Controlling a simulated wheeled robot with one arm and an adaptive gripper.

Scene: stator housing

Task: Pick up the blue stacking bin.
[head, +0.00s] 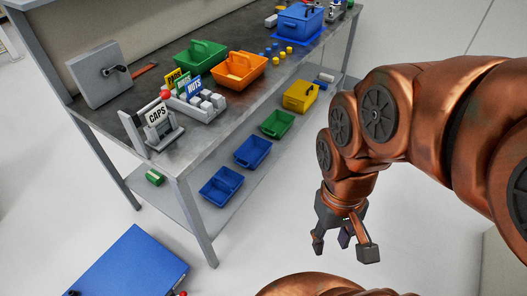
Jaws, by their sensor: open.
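Two blue bins sit on the lower shelf under the workbench: a nearer blue bin with a divider (221,186) and a blue bin (253,151) just behind it. Another blue container (300,18) stands on a blue base at the far end of the bench top. I cannot tell which of these is the stacking bin the task names. My gripper (343,249) hangs over the floor to the right of the bench, pointing down. Its fingers are spread and empty, apart from all the bins.
A green bin (277,124) and a yellow bin (300,96) share the lower shelf. A blue box (125,268) is at bottom left. Floor between is clear.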

